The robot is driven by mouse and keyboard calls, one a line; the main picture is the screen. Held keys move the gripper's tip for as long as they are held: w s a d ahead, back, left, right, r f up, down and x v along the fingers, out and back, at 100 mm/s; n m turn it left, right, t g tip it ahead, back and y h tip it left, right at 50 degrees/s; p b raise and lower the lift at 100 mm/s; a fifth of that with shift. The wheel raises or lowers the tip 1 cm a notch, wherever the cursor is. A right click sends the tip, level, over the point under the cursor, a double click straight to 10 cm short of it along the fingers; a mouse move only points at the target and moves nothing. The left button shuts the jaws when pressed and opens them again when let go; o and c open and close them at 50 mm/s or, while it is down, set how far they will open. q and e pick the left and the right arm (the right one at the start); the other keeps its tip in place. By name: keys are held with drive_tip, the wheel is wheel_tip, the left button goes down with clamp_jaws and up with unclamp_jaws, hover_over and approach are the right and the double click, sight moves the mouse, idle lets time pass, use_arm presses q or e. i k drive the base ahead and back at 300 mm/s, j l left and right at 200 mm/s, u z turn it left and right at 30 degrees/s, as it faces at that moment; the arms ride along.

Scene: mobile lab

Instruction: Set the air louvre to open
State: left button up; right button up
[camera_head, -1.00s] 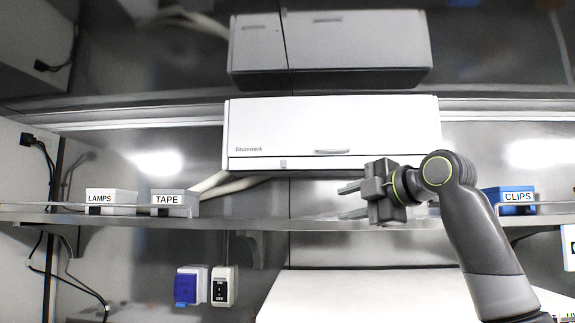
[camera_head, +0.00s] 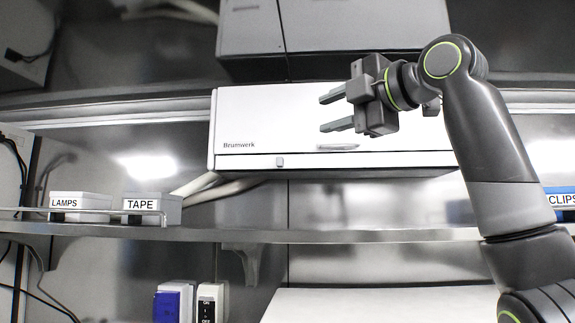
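The white wall unit marked "Brumwerk" (camera_head: 262,118) hangs above the shelf, at the middle of the view. A narrow strip (camera_head: 240,162) runs along its lower edge, with a small grey tab (camera_head: 280,162) on it. I cannot tell whether this strip is the louvre or how it is set. A grey handle-like piece (camera_head: 337,147) sits low on the front, right of the tab. My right gripper (camera_head: 323,113) is open and empty, its fingers pointing left, in front of the unit's upper middle. I cannot tell its distance from the unit. My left gripper is not in view.
A metal shelf (camera_head: 330,236) with a rail runs below the unit. It carries the LAMPS box (camera_head: 78,202), the TAPE box (camera_head: 158,204) and a blue CLIPS box (camera_head: 562,199). Pale pipes (camera_head: 212,187) leave the unit's lower left. A blue-covered socket (camera_head: 168,304) and a switch (camera_head: 208,303) are below.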

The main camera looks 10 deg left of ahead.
sight(444, 159)
drive_tip(key=i+j, duration=0.15)
drive_tip(key=i, duration=0.75)
drive_tip(key=i+j, duration=0.15)
drive_tip(key=j, duration=0.2)
drive_tip(key=i+j, duration=0.1)
drive_tip(key=j, duration=0.25)
